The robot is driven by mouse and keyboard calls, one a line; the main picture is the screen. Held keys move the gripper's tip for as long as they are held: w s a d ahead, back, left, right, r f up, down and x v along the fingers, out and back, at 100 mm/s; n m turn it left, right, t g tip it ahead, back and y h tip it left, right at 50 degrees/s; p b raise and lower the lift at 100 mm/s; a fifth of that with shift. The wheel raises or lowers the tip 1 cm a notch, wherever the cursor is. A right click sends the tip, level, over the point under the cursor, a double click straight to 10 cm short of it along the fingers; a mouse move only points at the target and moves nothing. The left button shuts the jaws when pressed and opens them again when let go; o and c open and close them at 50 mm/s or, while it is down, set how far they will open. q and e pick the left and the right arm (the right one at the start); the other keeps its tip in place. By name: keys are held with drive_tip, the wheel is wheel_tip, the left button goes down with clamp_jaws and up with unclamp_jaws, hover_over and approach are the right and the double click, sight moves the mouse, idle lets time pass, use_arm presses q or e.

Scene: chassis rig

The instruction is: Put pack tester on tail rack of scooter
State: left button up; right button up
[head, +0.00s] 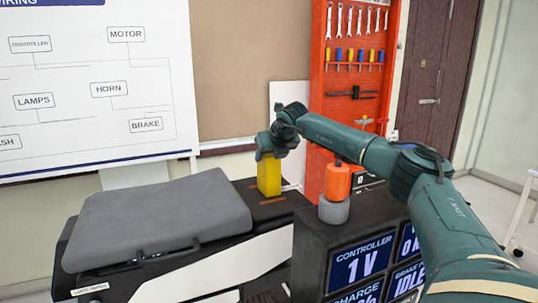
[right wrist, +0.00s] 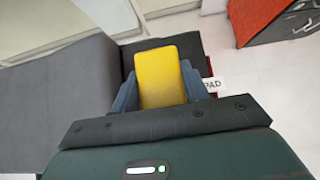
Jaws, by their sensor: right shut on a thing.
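The pack tester, a yellow upright block (head: 269,176), is between the fingers of my right gripper (head: 268,154). The gripper is shut on its top part. In the right wrist view the yellow block (right wrist: 162,78) sits between the blue-grey fingers (right wrist: 160,92). The scooter's dark tail rack (head: 280,211), with orange-brown strips, lies under the block, behind the grey seat (head: 155,220). The block's lower end is at or just above the rack; I cannot tell if they touch. My left gripper is not in view.
A dark display cabinet (head: 310,240) with blue screens stands right of the rack. An orange cylinder (head: 337,181) on a grey round base (head: 333,210) is on top of it, close to my right arm. A red tool board (head: 355,80) stands behind.

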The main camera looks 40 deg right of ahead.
drive_tip(key=o, duration=1.2)
drive_tip(key=shift+f, duration=0.1)
drive_tip(key=shift+c, duration=0.2)
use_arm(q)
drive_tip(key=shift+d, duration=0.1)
use_arm(e)
drive_tip(key=shift+r, duration=0.2)
drive_tip(key=shift+s+r, duration=0.15)
use_arm(q)
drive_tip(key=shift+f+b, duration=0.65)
drive_tip(key=shift+b, duration=0.3)
use_arm(e)
drive_tip(key=v, duration=1.1)
drive_tip(key=shift+s+a+r, duration=0.2)
drive_tip(key=shift+f, duration=0.1)
